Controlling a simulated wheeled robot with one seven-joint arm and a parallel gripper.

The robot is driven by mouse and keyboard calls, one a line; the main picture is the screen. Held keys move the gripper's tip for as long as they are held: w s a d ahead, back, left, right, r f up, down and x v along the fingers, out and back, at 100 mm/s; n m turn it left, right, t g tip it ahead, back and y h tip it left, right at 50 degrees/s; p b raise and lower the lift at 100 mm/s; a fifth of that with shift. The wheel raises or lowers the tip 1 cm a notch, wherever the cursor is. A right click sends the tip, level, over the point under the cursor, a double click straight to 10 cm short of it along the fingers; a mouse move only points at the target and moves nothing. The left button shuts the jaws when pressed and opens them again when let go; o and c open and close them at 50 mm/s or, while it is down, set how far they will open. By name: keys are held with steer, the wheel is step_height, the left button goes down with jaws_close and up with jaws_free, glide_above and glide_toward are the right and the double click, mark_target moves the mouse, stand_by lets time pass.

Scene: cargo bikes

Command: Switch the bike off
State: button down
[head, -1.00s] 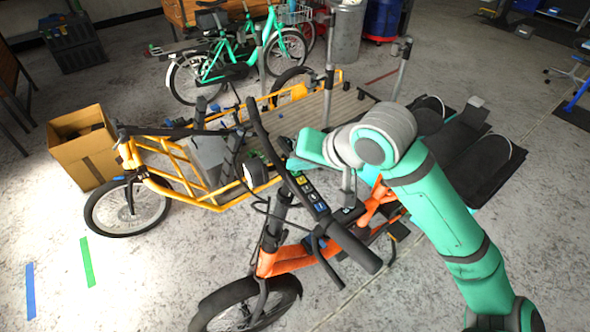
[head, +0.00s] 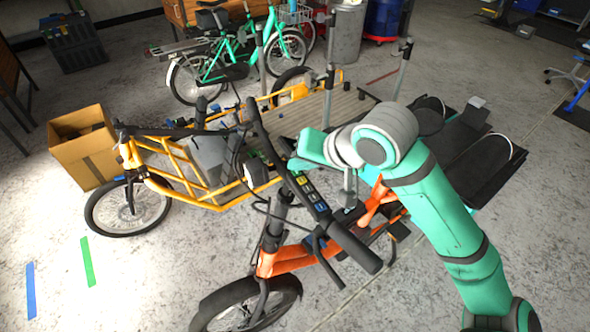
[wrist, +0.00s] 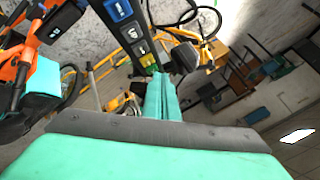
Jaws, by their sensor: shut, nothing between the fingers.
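The orange bike (head: 285,260) stands in front of me, with its dark handlebar (head: 350,245) crossing the middle of the head view. A black strip of coloured buttons (head: 311,195) sits on the bar. In the head view my arm's wrist partly hides the gripper.
A yellow cargo bike (head: 180,170) stands close behind, with a cardboard box (head: 85,150) at its left. A teal bike (head: 215,60) stands farther back. The orange bike's black rear seats (head: 480,160) lie right of my arm.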

mark_target(299, 173)
steer(key=shift+r, duration=0.45)
step_height(299, 173, up, 6)
steer(key=shift+w, duration=0.2)
stand_by(0.5)
